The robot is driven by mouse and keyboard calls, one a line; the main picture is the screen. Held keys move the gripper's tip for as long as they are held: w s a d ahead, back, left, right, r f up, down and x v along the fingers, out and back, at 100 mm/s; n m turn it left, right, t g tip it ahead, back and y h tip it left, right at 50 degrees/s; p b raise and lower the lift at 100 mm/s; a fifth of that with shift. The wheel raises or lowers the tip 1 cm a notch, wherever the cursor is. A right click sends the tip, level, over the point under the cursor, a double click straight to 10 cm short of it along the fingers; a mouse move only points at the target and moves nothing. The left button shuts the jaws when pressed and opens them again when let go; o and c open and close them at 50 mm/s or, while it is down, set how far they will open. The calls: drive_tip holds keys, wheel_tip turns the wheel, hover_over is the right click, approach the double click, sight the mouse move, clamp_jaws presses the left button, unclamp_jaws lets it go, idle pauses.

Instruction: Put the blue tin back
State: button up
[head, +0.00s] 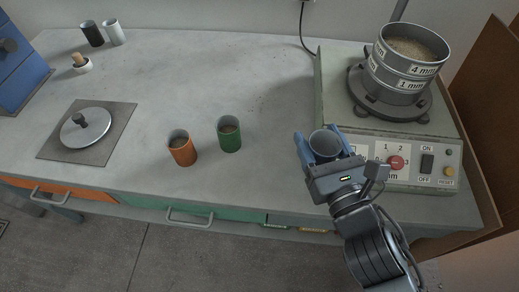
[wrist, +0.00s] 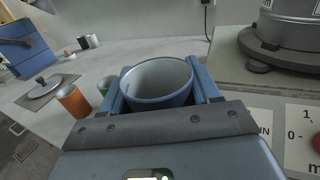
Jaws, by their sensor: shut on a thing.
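The blue tin (head: 325,145) is an open-topped cup held upright between the fingers of my gripper (head: 318,148). In the wrist view the blue tin (wrist: 157,82) sits between both blue fingers of my gripper (wrist: 163,92), and its inside looks empty. The gripper is shut on it, at the front left corner of the sieve shaker (head: 400,140). I cannot tell the tin's height above the bench.
The shaker carries a stack of sieves (head: 405,70) with grainy material. A round lid with a knob (head: 85,128) lies on a dark mat (head: 50,150).

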drive_tip(key=shift+w+a, duration=0.2)
drive_tip(key=shift+a, duration=0.15)
drive_tip(key=w+a+f+b, duration=0.1)
drive_tip(key=a+f+b, duration=0.2)
drive_tip(key=w+a+f+b, duration=0.2)
drive_tip(key=a+f, duration=0.1)
drive_tip(key=f, duration=0.1)
drive_tip(key=w+a+f+b, duration=0.2)
drive_tip(key=a+f+b, duration=0.1)
drive_tip(key=a+f, duration=0.1)
drive_tip(key=shift+w+b, duration=0.15)
drive_tip(key=shift+b, duration=0.2)
drive_tip(key=shift+r, duration=0.15)
drive_tip(key=o, duration=1.2)
drive_tip(key=b+v, duration=0.1)
drive_tip(key=v, duration=1.1)
drive_tip(key=shift+b, duration=0.3)
